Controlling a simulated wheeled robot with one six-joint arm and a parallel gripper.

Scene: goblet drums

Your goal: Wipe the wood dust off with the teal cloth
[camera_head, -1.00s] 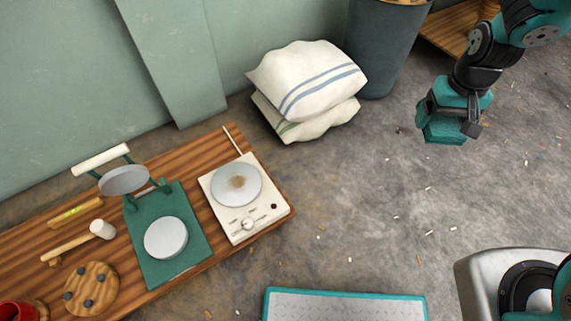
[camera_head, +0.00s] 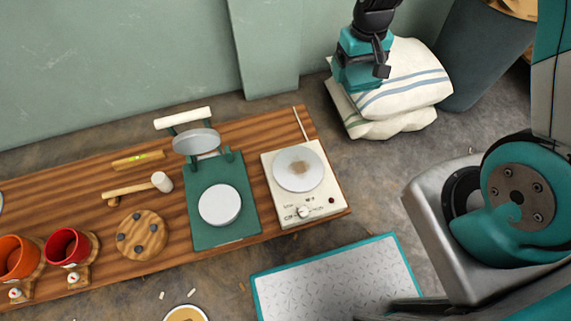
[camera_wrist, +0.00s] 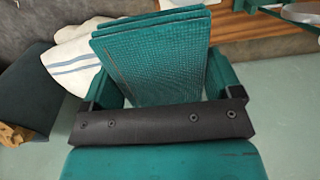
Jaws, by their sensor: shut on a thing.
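My gripper (camera_head: 362,68) is shut on the folded teal cloth (camera_wrist: 155,58), whose ribbed layers fill the wrist view between the jaws. In the head view the cloth (camera_head: 352,82) is partly covered by the gripper, up and to the right of the bench. The wood dust (camera_head: 298,168) looks like a small brown patch on the round pale plate (camera_head: 285,183) of the cream hotplate-like device (camera_head: 320,200). That device stands at the right end of the wooden bench. My gripper and the cloth are clear of it.
Striped white sacks (camera_head: 415,85) lie partly behind my gripper, near a dark bin (camera_head: 485,60). On the bench, a green press (camera_head: 205,232) with raised lid stands left of the device, and a thin rod (camera_head: 301,124) sticks up behind it. A mallet (camera_head: 140,187) and red cup (camera_head: 66,246) are farther left.

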